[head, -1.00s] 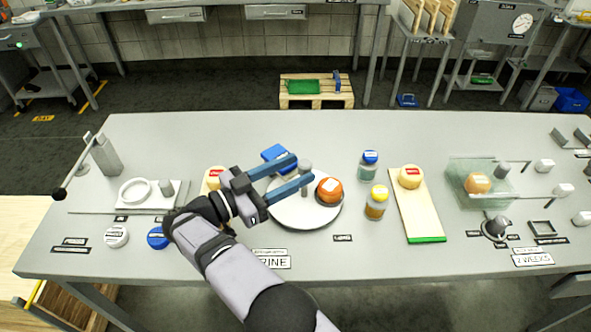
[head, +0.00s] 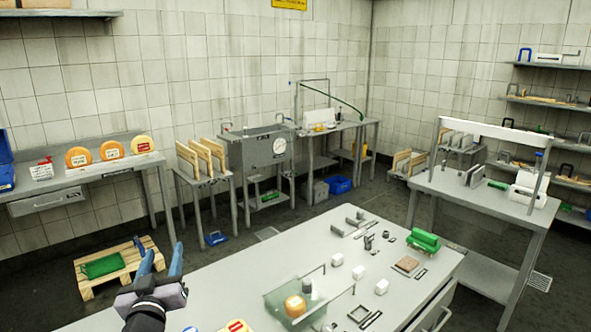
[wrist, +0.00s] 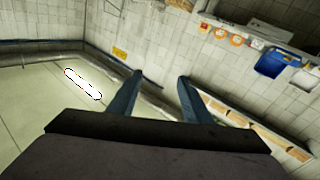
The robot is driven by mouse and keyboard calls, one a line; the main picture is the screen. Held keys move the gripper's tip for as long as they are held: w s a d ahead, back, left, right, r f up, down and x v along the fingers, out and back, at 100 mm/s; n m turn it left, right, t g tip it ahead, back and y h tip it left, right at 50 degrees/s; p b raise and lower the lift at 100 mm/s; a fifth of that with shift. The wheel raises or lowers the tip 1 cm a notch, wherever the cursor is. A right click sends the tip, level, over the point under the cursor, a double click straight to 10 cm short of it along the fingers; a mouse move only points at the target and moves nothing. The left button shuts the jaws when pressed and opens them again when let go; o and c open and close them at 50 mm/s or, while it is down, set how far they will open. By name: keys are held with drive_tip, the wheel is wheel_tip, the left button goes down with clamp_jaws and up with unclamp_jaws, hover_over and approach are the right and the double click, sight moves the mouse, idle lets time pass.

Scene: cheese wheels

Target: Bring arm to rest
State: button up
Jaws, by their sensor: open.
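My gripper (head: 160,266) is in the lower left of the head view, raised, with its two blue fingers pointing up. The fingers are apart and nothing is between them. In the wrist view my gripper (wrist: 160,88) shows the same gap, with only wall and ceiling beyond it. In the head view the grey work table (head: 250,275) lies to the right of the gripper. The gripper appears clear of the things on it.
A pallet (head: 121,268) lies on the floor behind the gripper. Cheese wheels (head: 78,157) stand on the back-left shelf.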

drive_tip(key=w+d+f+n+g+y+p, duration=0.1)
drive_tip(key=w+d+f+g, duration=0.15)
drive_tip(key=d, duration=0.45)
drive_tip(key=w+d+f+g, duration=0.2)
drive_tip(key=d+g, duration=0.1)
drive_tip(key=d, duration=0.4)
drive_tip(key=s+d+f+m+g+h, duration=0.1)
drive_tip(key=s+d+f+g, duration=0.2)
drive_tip(key=d, duration=0.4)
drive_tip(key=s+d+f+g+h, duration=0.1)
drive_tip(key=s+d+f, duration=0.25)
drive_tip(key=d, duration=0.35)
drive_tip(key=s+d+f+m+g+h+p, duration=0.1)
drive_tip(key=s+d+f+g, duration=0.3)
drive_tip(key=s+d, duration=0.7)
drive_tip(key=s+d+f+m+g+h, duration=0.2)
drive_tip(key=s+d+f+m+g, duration=0.2)
drive_tip(key=s+d, duration=0.6)
drive_tip(key=s, duration=0.5)
drive_tip(key=shift+d+f+g+h+p, duration=0.25)
drive_tip(key=shift+d+g+h+p, duration=0.1)
drive_tip(key=shift+d+h+p, duration=0.05)
